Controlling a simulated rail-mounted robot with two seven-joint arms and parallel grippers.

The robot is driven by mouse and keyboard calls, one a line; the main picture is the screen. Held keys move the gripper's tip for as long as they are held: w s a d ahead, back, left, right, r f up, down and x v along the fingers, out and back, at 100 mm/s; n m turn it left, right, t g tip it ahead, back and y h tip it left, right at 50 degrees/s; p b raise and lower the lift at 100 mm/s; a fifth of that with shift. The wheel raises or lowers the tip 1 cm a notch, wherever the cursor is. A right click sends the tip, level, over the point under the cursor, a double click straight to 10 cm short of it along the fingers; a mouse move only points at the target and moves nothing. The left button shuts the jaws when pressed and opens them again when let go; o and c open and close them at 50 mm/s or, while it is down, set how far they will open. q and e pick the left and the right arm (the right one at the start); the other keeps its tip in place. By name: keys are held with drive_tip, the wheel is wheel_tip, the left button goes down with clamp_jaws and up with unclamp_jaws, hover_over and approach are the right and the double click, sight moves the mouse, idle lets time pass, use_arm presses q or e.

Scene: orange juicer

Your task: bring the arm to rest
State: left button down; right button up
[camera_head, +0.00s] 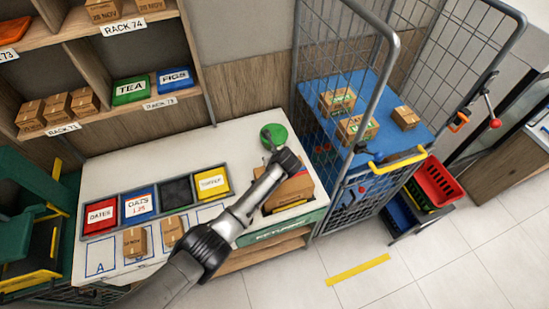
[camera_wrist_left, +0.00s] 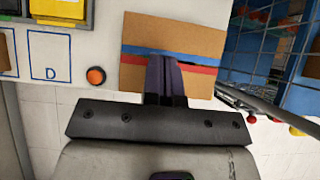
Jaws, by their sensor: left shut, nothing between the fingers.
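My left arm comes in from the lower left of the head view and reaches over the right end of the white counter (camera_head: 110,170). In the wrist view my left gripper (camera_wrist_left: 165,62) is shut and empty. Its fingers overlap a cardboard box (camera_wrist_left: 195,35) with blue and red stripes; I cannot tell whether they touch it. In the head view a brown box (camera_head: 297,188) lies partly under the arm at the counter's right end, and the fingertips are hard to make out. My right gripper is not in view.
Red, blue, black and yellow bins (camera_head: 213,182) and two small boxes (camera_head: 134,242) are on the counter. A green round object (camera_head: 274,136) is beyond my wrist. A wire cage trolley (camera_head: 345,200) stands close on the right. Shelves (camera_head: 95,60) rise behind. Floor in front is mostly clear.

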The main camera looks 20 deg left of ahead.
use_arm(q)
drive_tip(key=shift+r, duration=0.4)
